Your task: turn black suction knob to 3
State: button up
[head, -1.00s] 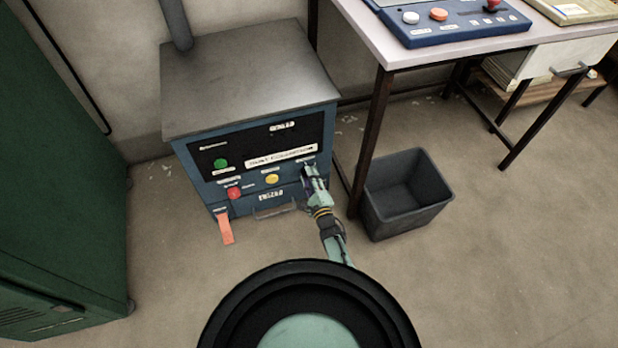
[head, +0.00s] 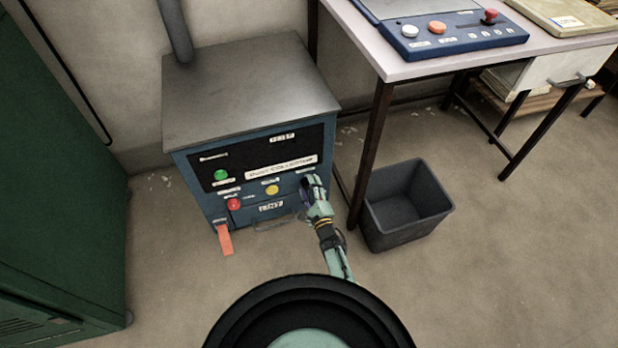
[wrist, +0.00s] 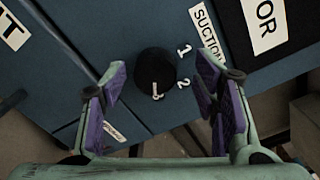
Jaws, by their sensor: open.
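The black suction knob (wrist: 154,68) shows in the wrist view on the blue front panel of the dust collector (head: 248,85). White numerals 1 and 2 stand to its right, and a white mark that looks like a 3 shows at its lower edge. The label starting "SUCTION" (wrist: 207,32) is above right of it. My gripper (wrist: 161,73) is open, with one purple-padded finger on each side of the knob. I cannot tell whether either pad touches it. In the head view my gripper (head: 312,190) is at the panel's right side and hides the knob.
A green button (head: 221,174), a red button (head: 233,204) and a yellow button (head: 272,190) are left of my gripper. An orange tag (head: 225,239) hangs at lower left. A dark bin (head: 408,205) and a table leg (head: 370,155) stand close on the right.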

aim_at(306, 164)
jog(key=r, duration=0.6)
jog(key=shift+w+d+r, duration=0.1)
jog(key=shift+d+r, duration=0.1)
jog(key=shift+d, duration=0.05)
jog(key=shift+a+r, duration=0.15)
jog(key=shift+r, duration=0.65)
jog(key=shift+a+r, duration=0.1)
jog(key=shift+r, duration=0.65)
